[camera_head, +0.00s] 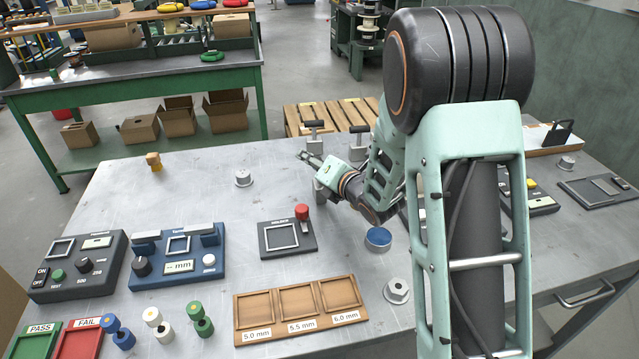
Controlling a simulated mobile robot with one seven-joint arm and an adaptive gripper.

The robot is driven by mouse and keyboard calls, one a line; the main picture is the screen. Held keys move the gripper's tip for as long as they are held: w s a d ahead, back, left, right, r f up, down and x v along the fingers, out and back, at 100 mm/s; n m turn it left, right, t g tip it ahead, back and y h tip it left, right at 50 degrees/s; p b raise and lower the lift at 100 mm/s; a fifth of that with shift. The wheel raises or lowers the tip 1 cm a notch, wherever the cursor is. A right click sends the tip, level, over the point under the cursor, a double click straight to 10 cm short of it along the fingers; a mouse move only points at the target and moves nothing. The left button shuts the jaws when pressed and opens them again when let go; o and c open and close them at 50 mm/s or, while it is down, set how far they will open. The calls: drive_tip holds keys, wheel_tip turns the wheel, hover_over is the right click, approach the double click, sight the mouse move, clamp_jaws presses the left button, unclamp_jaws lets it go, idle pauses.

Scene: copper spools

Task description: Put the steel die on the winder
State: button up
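Several grey metal pieces that could be the steel die stand on the bench: one (243,178) at the back left, one (397,291) at the front beside the wooden tray, and one (567,163) at the far right. I cannot tell which is steel. No label clearly reads as the winder; a black device (275,252) with a square frame and a red knob stands mid-bench. My gripper (309,160) is over the back middle of the bench, pointing left. A grey cylindrical shape (318,191) shows just below it; whether they touch is unclear. The finger gap is too small to read.
A black box (80,268) and a blue gauge (178,265) stand left. A wooden tray (257,334) has three sized compartments. Small coloured spools stand by the green and red trays. T-handled posts (315,128) rise behind my gripper. The back left bench is mostly clear.

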drive_tip(key=shift+x, duration=0.85)
drive_tip(key=shift+c, duration=0.2)
clamp_jaws()
drive_tip(key=shift+r, duration=0.1)
